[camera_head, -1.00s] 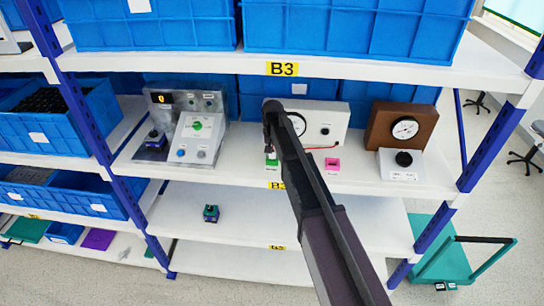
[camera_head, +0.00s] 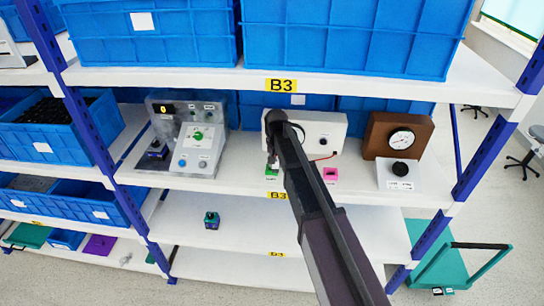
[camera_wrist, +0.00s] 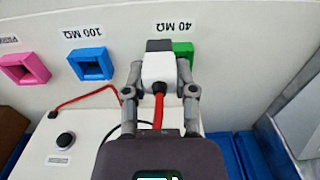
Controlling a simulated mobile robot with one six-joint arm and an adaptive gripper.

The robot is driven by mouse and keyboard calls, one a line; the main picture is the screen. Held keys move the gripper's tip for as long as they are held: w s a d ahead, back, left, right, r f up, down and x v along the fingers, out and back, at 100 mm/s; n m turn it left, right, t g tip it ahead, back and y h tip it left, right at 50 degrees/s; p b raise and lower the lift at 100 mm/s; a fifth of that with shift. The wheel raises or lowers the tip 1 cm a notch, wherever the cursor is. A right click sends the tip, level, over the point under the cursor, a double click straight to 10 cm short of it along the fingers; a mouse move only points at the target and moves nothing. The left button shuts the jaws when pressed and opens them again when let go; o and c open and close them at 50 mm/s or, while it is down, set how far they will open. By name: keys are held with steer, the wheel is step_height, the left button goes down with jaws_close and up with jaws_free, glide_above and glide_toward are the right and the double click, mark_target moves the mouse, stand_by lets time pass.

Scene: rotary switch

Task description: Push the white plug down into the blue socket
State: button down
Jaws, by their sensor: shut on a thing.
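My gripper (camera_wrist: 160,74) is shut on the white plug (camera_wrist: 158,66), one finger on each side, in the wrist view. The plug has a dark grey end and a red cable. The blue socket (camera_wrist: 92,64), a square frame by the 100 MΩ label, lies left of the plug and apart from it in that picture. The plug overlaps part of the green socket (camera_wrist: 184,50). How high the plug is above the board I cannot tell. In the head view my arm hides the blue socket and most of the gripper.
A pink socket (camera_wrist: 25,68) is left of the blue one. A white box with a black knob (camera_wrist: 66,139) stands close by. In the head view a brown gauge box (camera_head: 398,136) is to the right and a grey panel (camera_head: 187,130) to the left. Blue bins (camera_head: 358,35) stand above.

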steer(key=s+d+r, duration=0.1)
steer(key=s+d, duration=0.3)
steer(key=s, duration=0.7)
steer(key=shift+d+p, duration=0.25)
steer(key=shift+p, duration=0.2)
step_height(320, 180, down, 9)
steer(key=b, duration=0.9)
steer(key=shift+a, duration=0.1)
